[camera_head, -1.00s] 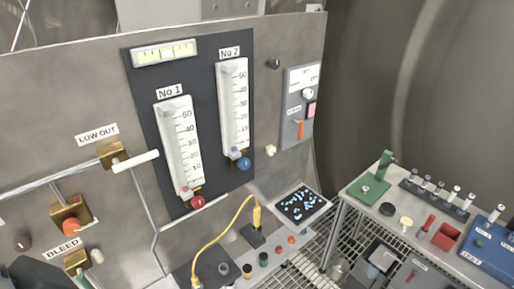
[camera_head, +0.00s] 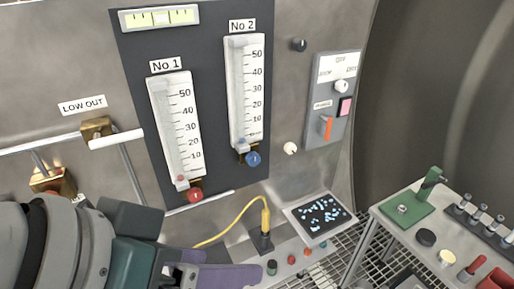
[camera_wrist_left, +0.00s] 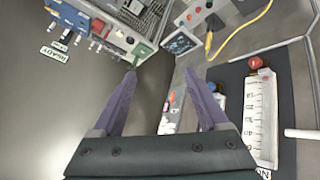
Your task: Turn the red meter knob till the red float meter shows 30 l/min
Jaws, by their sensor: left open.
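The red meter knob (camera_head: 195,195) sits at the foot of the No 1 float meter (camera_head: 176,125), a white upright scale on the dark panel. A small red float shows near the bottom of that scale, below the 10 mark. The knob also shows in the left wrist view (camera_wrist_left: 255,63), right of the fingers, beside the meter's scale (camera_wrist_left: 262,120). My left gripper (camera_head: 232,266) has purple fingers, spread and empty in the wrist view (camera_wrist_left: 160,75). It is below the knob in the head view, not touching it. My right gripper is out of view.
The No 2 meter (camera_head: 246,90) with its blue knob (camera_head: 253,159) is right of No 1. A white-handled valve (camera_head: 115,138) sticks out at left. A yellow cable (camera_head: 235,222) and a small screen (camera_head: 320,218) are below. A bench (camera_head: 385,215) stands at right.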

